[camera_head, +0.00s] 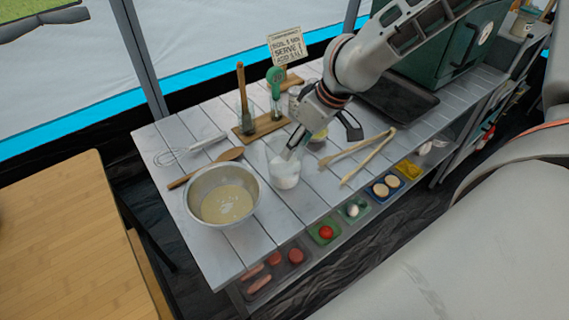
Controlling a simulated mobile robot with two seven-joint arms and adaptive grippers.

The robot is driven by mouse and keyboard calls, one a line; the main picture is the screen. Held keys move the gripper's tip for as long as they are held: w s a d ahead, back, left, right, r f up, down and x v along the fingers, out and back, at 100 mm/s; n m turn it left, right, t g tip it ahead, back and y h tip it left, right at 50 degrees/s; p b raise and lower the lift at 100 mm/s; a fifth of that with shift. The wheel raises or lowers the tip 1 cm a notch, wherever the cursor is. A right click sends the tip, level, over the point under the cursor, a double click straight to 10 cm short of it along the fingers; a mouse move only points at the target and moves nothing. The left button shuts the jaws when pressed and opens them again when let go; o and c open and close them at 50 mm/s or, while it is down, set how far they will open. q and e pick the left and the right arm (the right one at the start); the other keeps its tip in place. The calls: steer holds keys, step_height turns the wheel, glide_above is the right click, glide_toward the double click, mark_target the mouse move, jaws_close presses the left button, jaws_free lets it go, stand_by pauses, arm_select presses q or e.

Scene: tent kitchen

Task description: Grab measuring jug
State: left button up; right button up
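The measuring jug (286,172) is a clear container with white content, standing upright on the slatted white table right of a metal mixing bowl. My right gripper (320,146) comes down from the upper right and is open, its fingers spread apart. One finger overlaps the jug's rim; I cannot tell whether it is inside the jug or in front of it. The other finger is to the right, apart from the jug. The jug's upper part is partly hidden by the finger. My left gripper is not in view.
The metal bowl (222,197) with batter, a wooden spoon (206,168) and a whisk (185,151) lie left of the jug. Wooden tongs (368,155) lie right. Behind is a wooden board (262,129) with utensils. A dark green oven (455,45) stands at the back right.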

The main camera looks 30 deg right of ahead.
steer(key=shift+f, duration=0.1)
steer(key=c, duration=1)
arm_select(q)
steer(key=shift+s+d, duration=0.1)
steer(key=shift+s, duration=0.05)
arm_select(e)
jaws_close()
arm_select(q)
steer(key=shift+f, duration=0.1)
arm_select(e)
steer(key=shift+w, duration=0.1)
steer(key=shift+r+p, duration=0.35)
steer(key=shift+r, duration=0.5)
arm_select(q)
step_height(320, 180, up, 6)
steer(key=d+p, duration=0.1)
steer(key=p, duration=0.5)
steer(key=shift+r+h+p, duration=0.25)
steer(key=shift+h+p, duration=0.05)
arm_select(e)
step_height(320, 180, up, 18)
steer(key=shift+r, duration=0.2)
